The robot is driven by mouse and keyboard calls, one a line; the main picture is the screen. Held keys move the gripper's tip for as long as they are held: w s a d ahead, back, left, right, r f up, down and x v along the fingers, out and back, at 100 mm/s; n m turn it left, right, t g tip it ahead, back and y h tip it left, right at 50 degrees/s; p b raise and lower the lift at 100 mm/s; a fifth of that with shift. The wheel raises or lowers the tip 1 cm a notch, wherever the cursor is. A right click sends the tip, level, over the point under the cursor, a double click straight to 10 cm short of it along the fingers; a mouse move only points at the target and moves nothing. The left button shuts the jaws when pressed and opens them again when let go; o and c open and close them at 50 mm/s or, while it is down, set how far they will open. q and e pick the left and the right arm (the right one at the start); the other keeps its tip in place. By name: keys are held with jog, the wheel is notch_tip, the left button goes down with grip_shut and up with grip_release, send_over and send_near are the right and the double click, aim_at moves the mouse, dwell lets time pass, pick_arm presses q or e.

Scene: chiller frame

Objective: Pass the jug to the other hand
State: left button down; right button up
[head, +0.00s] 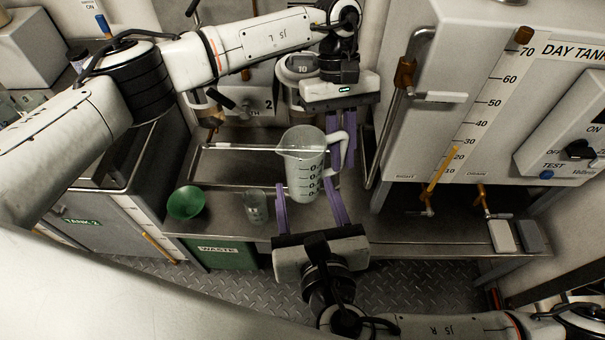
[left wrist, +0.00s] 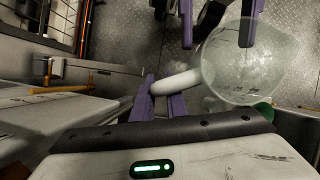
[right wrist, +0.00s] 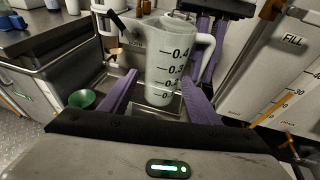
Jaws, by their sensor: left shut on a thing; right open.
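The jug (head: 303,170) is translucent with black level marks, a spout to the left and a white handle to the right. It hangs upright above the steel counter. My left gripper (head: 343,150) comes from above and behind and is shut on the jug's handle; the handle between its purple fingers also shows in the left wrist view (left wrist: 172,84). My right gripper (head: 310,205) is open, in front of and below the jug. In the right wrist view the jug (right wrist: 172,70) stands between and beyond its spread purple fingers. I cannot tell whether they touch it.
A green bowl (head: 186,203) and a small clear beaker (head: 257,206) stand on the counter left of the jug. A green waste bin (head: 226,254) is below. The day tank (head: 470,100) with pipes and valves stands at the right. The counter (head: 400,230) right of my right gripper is bare.

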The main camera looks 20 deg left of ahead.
jog(key=x, duration=1.1)
jog(key=c, duration=0.6)
pick_arm(q)
jog(key=c, duration=1.7)
grip_release()
pick_arm(e)
jog(key=shift+c, duration=0.4)
jog(key=shift+d, duration=0.1)
